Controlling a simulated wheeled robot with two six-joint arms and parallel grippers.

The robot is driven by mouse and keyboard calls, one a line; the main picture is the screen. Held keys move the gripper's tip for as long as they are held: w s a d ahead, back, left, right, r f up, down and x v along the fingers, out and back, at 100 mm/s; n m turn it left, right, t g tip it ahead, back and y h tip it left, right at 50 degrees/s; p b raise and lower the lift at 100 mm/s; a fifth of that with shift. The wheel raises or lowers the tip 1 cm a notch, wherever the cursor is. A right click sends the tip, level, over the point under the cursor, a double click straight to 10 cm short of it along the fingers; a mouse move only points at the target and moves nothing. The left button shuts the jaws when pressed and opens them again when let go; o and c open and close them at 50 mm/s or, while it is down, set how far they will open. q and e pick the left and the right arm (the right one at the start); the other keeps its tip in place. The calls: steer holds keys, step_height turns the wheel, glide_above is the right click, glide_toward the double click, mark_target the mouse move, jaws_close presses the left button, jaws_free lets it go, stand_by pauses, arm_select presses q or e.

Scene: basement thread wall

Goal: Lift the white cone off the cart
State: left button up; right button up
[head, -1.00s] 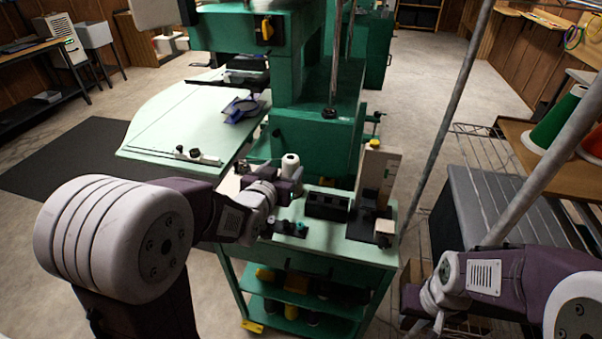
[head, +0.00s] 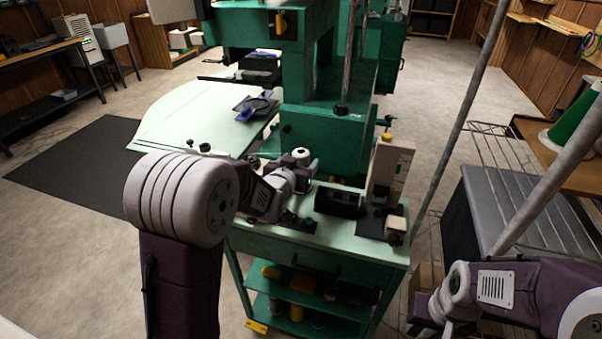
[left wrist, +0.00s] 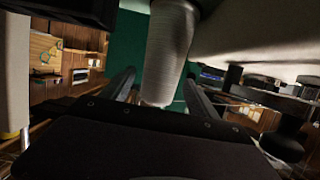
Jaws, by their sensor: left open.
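The white cone (head: 301,156) stands upright at the left part of the green cart (head: 370,248), its lower part hidden by my left gripper in the head view. My left gripper (head: 302,180) is at the cone. In the left wrist view the white cone (left wrist: 168,52) lies between the two dark fingers of my left gripper (left wrist: 162,95), with visible room beside it. The jaws are open. My right gripper (head: 424,318) is low at the right, beside the cart, and its fingers are too unclear to read.
A green machine (head: 322,140) rises behind the cart. A slanted metal pole (head: 456,135) and a grey bin (head: 510,215) are at the right. Floor is open at the left.

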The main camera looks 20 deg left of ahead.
arm_select(q)
steer(key=shift+x, duration=0.9)
steer(key=shift+s, duration=0.1)
jaws_close()
step_height(320, 180, up, 10)
steer(key=p, duration=0.3)
